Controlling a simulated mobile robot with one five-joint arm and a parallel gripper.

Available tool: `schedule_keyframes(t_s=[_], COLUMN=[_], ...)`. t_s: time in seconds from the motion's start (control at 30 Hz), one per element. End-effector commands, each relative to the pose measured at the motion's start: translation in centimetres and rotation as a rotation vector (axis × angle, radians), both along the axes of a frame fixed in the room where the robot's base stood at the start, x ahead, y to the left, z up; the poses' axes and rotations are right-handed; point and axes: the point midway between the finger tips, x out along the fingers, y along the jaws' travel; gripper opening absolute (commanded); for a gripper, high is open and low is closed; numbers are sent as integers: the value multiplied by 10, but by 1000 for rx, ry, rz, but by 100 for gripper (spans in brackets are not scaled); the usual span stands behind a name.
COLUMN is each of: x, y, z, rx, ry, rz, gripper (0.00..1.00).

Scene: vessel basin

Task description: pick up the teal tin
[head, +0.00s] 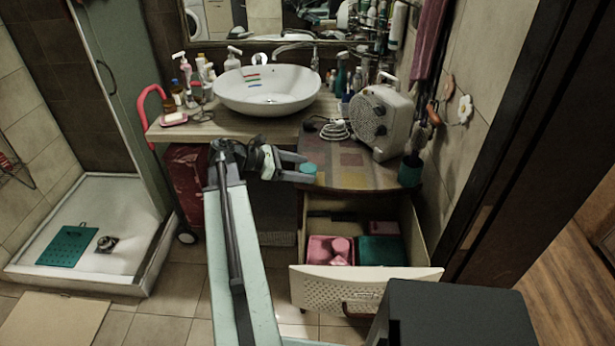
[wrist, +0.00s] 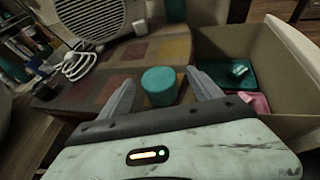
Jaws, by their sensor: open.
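The teal tin (head: 309,169) is a small round cylinder at the left edge of the patterned tabletop in the head view. In the wrist view the tin (wrist: 159,86) stands upright between the two fingers. My gripper (head: 300,168) is open around it, and in the wrist view the gripper (wrist: 161,80) shows one finger on each side with gaps. The fingers do not appear to touch the tin. The tin's lower part is partly hidden by my gripper body in the wrist view.
A fan heater (head: 382,122) and a darker teal cup (head: 410,171) stand farther right on the patterned tabletop (head: 350,175). A white cable (head: 336,130) lies behind. Below, an open drawer (head: 365,277) holds pink and teal boxes. The basin (head: 268,90) is at the back left.

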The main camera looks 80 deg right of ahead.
Motion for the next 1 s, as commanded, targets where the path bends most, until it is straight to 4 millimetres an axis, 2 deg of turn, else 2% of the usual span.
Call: schedule_keyframes(t_s=[0.3,0.5,0.53,0.7,0.77,1.0], x=[-39,-41,-41,-40,-40,-40], y=[-17,-18,-18,-18,-18,-18], z=[-23,-21,-21,-21,-21,-20], rx=[-1,-1,-1,-1,-1,-1], ry=[-1,-2,-2,-2,-2,-2], rz=[-2,1,1,1,1,1], gripper=[74,74,71,24,8,8])
